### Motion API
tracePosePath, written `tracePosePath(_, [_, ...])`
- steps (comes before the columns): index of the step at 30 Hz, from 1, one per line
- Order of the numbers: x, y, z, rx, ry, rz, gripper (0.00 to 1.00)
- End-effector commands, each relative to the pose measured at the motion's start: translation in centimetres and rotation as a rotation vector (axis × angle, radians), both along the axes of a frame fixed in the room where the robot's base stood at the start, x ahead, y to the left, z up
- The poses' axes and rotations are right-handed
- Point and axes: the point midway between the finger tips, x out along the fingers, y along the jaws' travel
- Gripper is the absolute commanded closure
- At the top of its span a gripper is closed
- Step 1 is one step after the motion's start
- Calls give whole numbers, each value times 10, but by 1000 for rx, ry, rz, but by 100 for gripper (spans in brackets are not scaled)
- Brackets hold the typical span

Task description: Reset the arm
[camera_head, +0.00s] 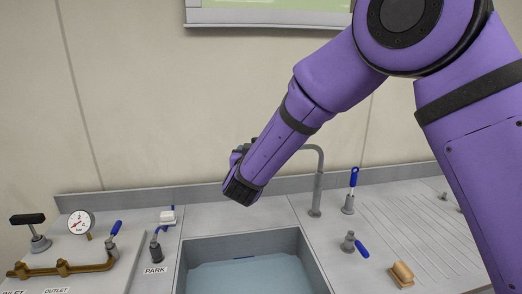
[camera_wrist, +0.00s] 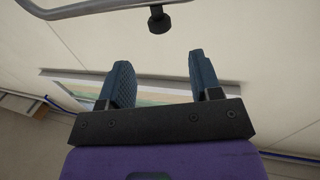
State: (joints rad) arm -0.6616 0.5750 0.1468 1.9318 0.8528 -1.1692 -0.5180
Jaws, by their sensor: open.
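My purple arm reaches in from the right in the head view and ends above the back left of the sink. My gripper's fingers are mostly hidden behind the wrist in that view. In the wrist view my gripper (camera_wrist: 158,68) shows two dark ribbed fingers spread wide apart, with nothing between them. The gripper is open and empty. Beyond the fingertips, a grey curved pipe with a dark nozzle (camera_wrist: 159,20) hangs near the top of the wrist view; it appears apart from the fingers.
The sink (camera_head: 305,262) holds water. A curved tap (camera_head: 317,188) rises behind it, close to my forearm. Blue-handled valves (camera_head: 354,178) and a brush (camera_head: 401,273) are on the right. A gauge (camera_head: 80,222), brass pipe (camera_head: 60,269) and PARK holder (camera_head: 155,252) are left.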

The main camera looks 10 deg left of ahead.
Motion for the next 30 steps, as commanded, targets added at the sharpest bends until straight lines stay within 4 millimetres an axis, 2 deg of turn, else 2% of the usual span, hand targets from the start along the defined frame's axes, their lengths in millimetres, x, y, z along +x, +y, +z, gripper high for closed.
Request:
tracePosePath(7, [4, -46, 57, 50, 82, 102, 42])
tracePosePath(14, [-17, -103, 106, 71, 208, 209, 42])
tracePosePath(18, [-41, -140, 127, 69, 294, 253, 42])
tracePosePath(23, [-77, -185, 143, 54, 401, 282, 42])
tracePosePath(30, [-148, -252, 151, 23, 580, 276, 42])
